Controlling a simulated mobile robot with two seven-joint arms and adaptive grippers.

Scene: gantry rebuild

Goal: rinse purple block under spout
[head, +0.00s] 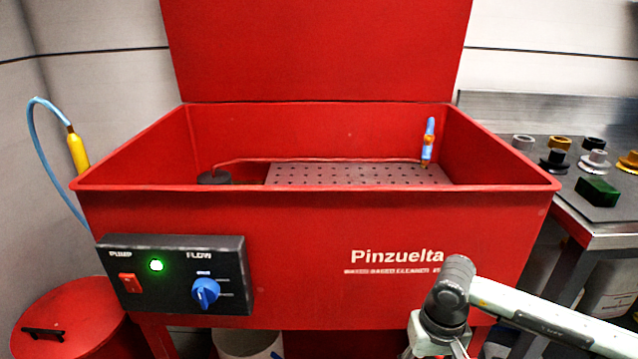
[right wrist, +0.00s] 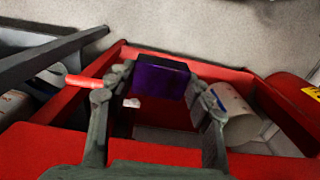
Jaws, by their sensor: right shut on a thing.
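The purple block (right wrist: 160,76) shows in the right wrist view, held between the two fingers of my right gripper (right wrist: 161,88), which is shut on it. The head view does not show the block or these fingers; my right arm there reaches down past the bottom edge, in front of the washer. The spout (head: 428,140), a blue and brass nozzle, stands upright at the right rear of the red basin (head: 300,205), above the perforated shelf (head: 350,174). No flow from it can be made out. My left gripper is not in view.
The basin's front wall carries a control box (head: 175,275) with a lit green lamp and blue flow knob. A yellow brush handle (head: 77,152) on a blue hose hangs at left. A side table at right holds a green block (head: 597,190) and several knobs. The basin top is open.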

